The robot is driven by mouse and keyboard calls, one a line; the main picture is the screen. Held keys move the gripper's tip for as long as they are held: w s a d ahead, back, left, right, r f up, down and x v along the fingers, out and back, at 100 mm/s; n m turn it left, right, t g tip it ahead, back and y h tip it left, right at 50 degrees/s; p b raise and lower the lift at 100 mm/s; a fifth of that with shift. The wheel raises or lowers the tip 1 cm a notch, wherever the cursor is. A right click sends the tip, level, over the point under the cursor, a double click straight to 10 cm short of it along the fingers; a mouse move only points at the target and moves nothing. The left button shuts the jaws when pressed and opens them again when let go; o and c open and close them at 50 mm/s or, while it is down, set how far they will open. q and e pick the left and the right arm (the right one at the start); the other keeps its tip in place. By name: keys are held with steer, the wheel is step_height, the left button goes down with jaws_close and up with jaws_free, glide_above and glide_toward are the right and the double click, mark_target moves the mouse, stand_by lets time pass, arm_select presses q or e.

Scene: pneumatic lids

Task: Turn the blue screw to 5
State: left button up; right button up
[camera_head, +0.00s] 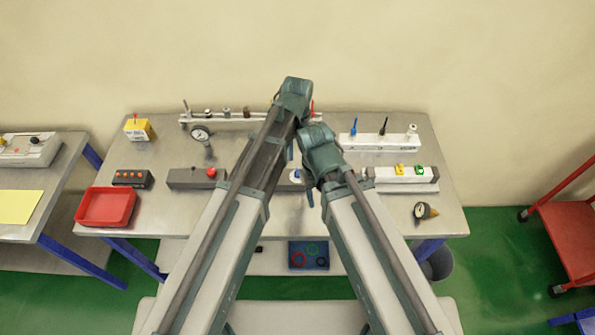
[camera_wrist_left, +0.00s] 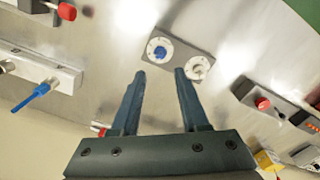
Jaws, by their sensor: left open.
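The blue screw (camera_wrist_left: 160,52) sits in a white ring dial (camera_wrist_left: 153,43) on a grey plate (camera_wrist_left: 180,55) in the left wrist view. The marks on the ring are too small to read. In the head view the blue screw (camera_head: 297,174) shows as a small blue spot between my arms, with its plate mostly hidden. My left gripper (camera_wrist_left: 160,74) is open and empty. Its fingertips point toward the plate and the blue screw lies just beyond the gap between them, apart from both fingers. My right gripper is hidden behind my right arm.
A pale round dial (camera_wrist_left: 198,68) shares the plate. A dark box with a red button (camera_head: 198,178) stands left, a white block with yellow and green parts (camera_head: 405,178) right. A rack with a blue lever (camera_head: 380,141) is behind. A red tray (camera_head: 106,207) sits front left.

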mark_target(297, 170)
arm_select(q)
step_height(297, 170, down, 7)
steer(key=b, duration=0.6)
steer(key=shift+f, duration=0.2)
arm_select(e)
step_height(297, 170, down, 7)
steer(key=shift+f, duration=0.15)
arm_select(q)
steer(key=shift+r, duration=0.1)
jaws_close()
